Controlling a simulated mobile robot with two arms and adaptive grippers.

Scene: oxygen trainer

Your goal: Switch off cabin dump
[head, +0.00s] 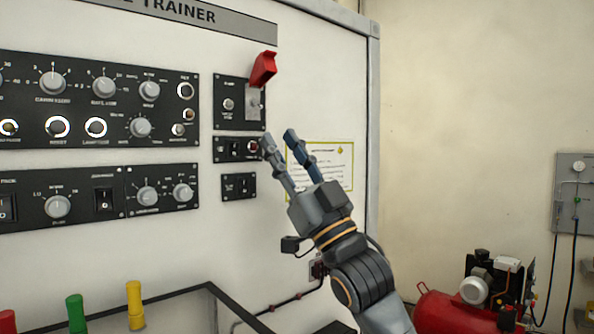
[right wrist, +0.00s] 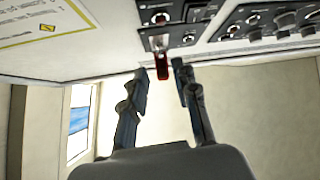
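A small black panel (head: 239,103) on the trainer's white face carries a guarded switch. Its red guard (head: 263,69) is flipped up and stands out from the panel. Below the guard is a light metal plate (head: 253,102) with a small toggle; its lever position is too small to tell. The label is unreadable. My right gripper (head: 277,138) is open and empty, with its fingertips below and right of the switch, apart from it. In the right wrist view the red guard (right wrist: 162,65) shows between the open fingers (right wrist: 160,74). My left gripper is not in view.
Two small black panels (head: 238,187) sit below the switch panel. Wide knob panels (head: 98,100) lie left. A yellow-edged notice (head: 335,160) is behind my right gripper. Coloured posts (head: 135,305) stand at lower left. A red compressor (head: 450,312) stands at right.

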